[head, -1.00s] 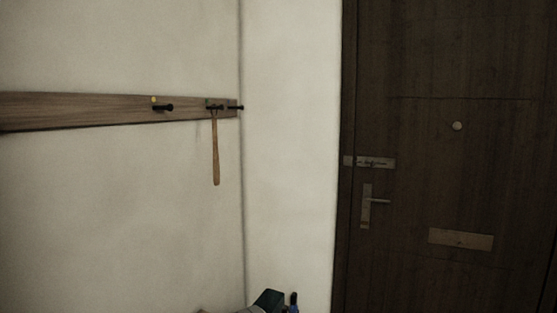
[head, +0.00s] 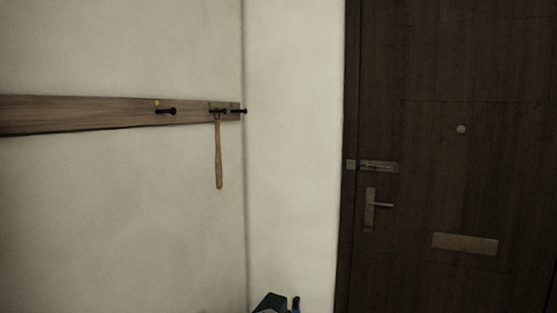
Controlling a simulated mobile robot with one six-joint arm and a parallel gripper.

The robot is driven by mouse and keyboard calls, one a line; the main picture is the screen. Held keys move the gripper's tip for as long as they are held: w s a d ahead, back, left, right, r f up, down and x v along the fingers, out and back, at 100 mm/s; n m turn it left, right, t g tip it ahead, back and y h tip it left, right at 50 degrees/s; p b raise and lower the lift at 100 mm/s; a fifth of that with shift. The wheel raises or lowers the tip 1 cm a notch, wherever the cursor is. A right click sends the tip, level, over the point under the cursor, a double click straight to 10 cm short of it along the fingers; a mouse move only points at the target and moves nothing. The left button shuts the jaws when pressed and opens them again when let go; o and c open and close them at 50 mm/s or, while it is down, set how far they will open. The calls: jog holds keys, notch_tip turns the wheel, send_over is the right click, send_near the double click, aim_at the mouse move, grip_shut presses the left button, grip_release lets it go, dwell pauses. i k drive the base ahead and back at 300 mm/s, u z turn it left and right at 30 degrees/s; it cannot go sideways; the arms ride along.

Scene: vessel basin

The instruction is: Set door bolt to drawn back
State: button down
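The door bolt (head: 376,166) is a small metal slide bolt on the left edge of the dark wooden door (head: 470,200), above the lever handle (head: 378,204). A small metal keeper (head: 351,164) sits on the frame to its left. The bolt's bar is too small and dim to tell whether it reaches into the keeper. My gripper is not in view.
A wooden rail (head: 80,115) with black pegs runs along the left wall. A wooden-handled item (head: 219,155) hangs from one peg. A letter plate (head: 465,244) and a round peephole (head: 461,129) are on the door. Dark objects (head: 271,303) show at the bottom edge.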

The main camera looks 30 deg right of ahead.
aim_at(375, 167)
jog(key=z, duration=0.6)
jog(key=i, duration=1.5)
jog(key=z, duration=1.25)
jog(key=i, duration=1.15)
jog(key=z, duration=0.55)
jog(key=i, duration=0.6)
jog(key=u, duration=0.15)
jog(key=k, duration=0.6)
jog(key=z, duration=0.05)
